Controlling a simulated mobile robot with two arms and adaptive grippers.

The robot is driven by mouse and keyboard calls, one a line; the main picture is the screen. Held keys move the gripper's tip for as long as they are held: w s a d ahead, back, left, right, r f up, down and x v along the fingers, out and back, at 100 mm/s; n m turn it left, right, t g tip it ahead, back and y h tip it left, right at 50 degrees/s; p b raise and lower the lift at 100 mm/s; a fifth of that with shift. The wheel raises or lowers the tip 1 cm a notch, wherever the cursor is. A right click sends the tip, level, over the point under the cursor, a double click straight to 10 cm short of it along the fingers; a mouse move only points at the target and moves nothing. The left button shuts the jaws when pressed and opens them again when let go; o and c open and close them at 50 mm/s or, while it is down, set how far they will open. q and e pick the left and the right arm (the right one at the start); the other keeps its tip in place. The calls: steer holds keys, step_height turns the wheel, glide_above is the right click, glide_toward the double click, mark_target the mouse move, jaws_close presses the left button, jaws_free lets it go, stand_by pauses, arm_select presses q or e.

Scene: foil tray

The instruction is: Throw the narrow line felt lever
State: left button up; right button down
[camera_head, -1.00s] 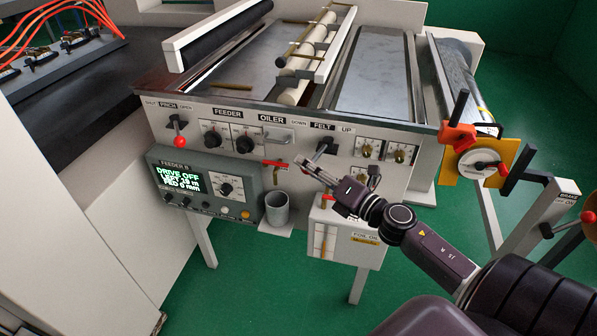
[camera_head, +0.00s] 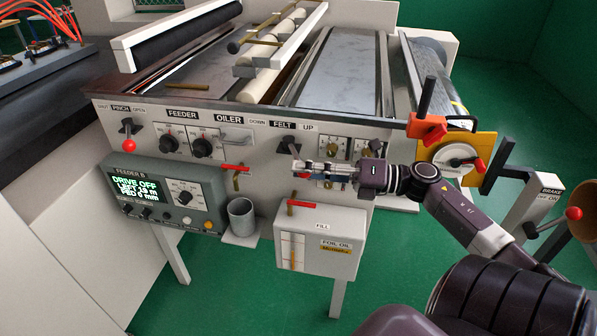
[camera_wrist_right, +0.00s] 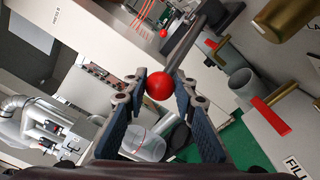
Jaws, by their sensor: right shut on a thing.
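The felt lever (camera_head: 291,147) sits on the front panel under the FELT label, between DOWN on the left and UP on the right. Its rod leans down and slightly right, toward the UP side. Its red knob (camera_wrist_right: 159,86) shows in the right wrist view between the two blue-padded fingers, at the end of a dark rod (camera_wrist_right: 194,40). My right gripper (camera_head: 302,168) comes in from the right and is shut on the knob; its fingers hide the knob in the head view. My left gripper is not in view.
The red pinch lever (camera_head: 129,145), feeder dials (camera_head: 185,143), and a red-handled valve (camera_head: 235,169) lie left. Brass knobs (camera_head: 333,151) sit close behind my gripper. An orange clamp (camera_head: 426,127) is at right.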

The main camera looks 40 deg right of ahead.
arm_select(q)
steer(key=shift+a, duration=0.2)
arm_select(e)
steer(key=shift+s+d+h, duration=0.15)
steer(key=shift+d+h, duration=0.15)
steer(key=shift+d, duration=0.8)
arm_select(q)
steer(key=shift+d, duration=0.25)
arm_select(e)
steer(key=shift+r, duration=0.15)
